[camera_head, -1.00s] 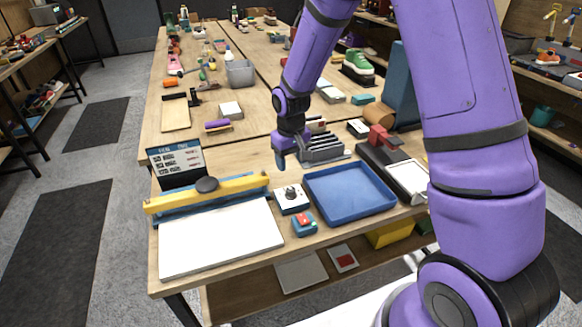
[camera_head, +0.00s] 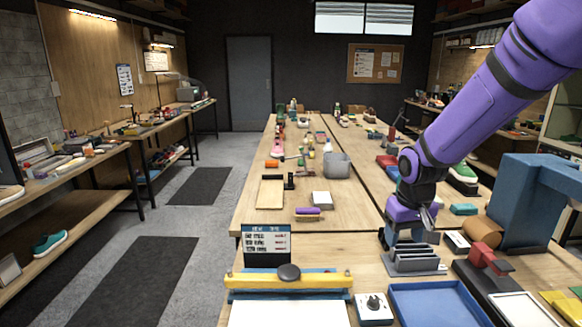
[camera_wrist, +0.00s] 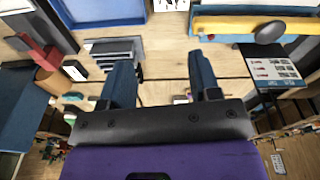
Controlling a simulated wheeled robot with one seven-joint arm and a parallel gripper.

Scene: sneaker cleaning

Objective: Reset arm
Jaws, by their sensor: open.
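My purple arm comes in from the upper right in the head view. My gripper (camera_head: 404,240) hangs over the near part of the long table, close to a grey slotted rack (camera_head: 414,260). In the wrist view my gripper (camera_wrist: 162,82) shows two dark blue fingers set wide apart with nothing between them. Bare wooden tabletop shows beyond the fingers. The rack (camera_wrist: 115,50) also shows there, left of the fingers.
A blue tray (camera_head: 440,304), a yellow-barred press (camera_head: 288,282) and a small sign (camera_head: 266,244) stand at the near end. A blue machine (camera_head: 535,200) stands right. Floor left of the table is open.

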